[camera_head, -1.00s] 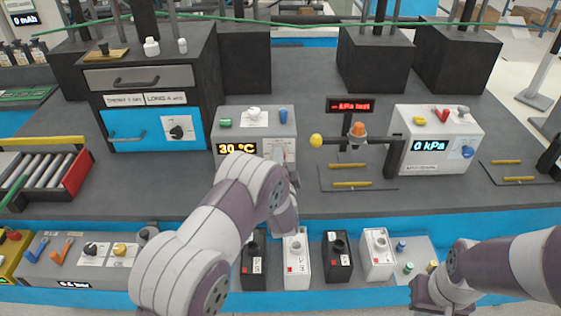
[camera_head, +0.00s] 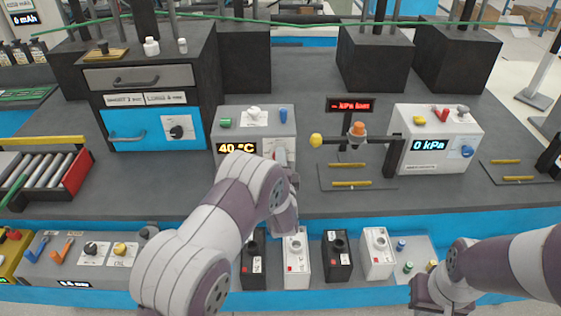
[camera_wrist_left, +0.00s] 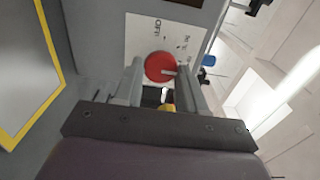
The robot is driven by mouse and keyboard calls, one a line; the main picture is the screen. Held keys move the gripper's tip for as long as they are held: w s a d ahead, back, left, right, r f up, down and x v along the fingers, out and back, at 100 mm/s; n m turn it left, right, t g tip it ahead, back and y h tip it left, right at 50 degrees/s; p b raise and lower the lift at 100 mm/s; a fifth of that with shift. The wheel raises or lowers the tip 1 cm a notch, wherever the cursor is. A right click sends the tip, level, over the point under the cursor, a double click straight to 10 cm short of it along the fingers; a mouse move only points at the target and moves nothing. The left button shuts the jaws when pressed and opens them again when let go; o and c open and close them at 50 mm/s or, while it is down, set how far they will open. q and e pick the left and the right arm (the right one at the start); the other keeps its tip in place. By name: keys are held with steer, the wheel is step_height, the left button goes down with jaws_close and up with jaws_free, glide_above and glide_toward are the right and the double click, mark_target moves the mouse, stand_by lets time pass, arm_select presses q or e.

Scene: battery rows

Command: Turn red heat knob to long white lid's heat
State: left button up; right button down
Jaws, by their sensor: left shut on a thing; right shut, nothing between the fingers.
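The red heat knob (camera_wrist_left: 160,67) sits on a white plate marked OFF on the front of the grey heat box. My left gripper (camera_wrist_left: 160,82) is shut on the red knob in the left wrist view. In the head view my left forearm hides most of this knob. The box's display (camera_head: 237,148) reads 40 °C. A green knob (camera_head: 225,122), a white knob (camera_head: 253,112) and a blue knob (camera_head: 283,116) are on its top. My right gripper (camera_head: 436,300) is shut and empty at the lower right. The long white lid cannot be made out.
Black and white batteries (camera_head: 297,262) stand in a row along the front ledge, close to my left arm. A pressure box (camera_head: 440,135) reading 0 kPa stands to the right. A black oven (camera_head: 150,90) stands at the back left.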

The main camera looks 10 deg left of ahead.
arm_select(q)
steer(key=o, duration=1)
steer(key=shift+s, duration=0.1)
steer(key=b+v, duration=0.1)
steer(key=v, duration=1.1)
steer(key=shift+s, duration=0.3)
steer(key=shift+d, duration=0.15)
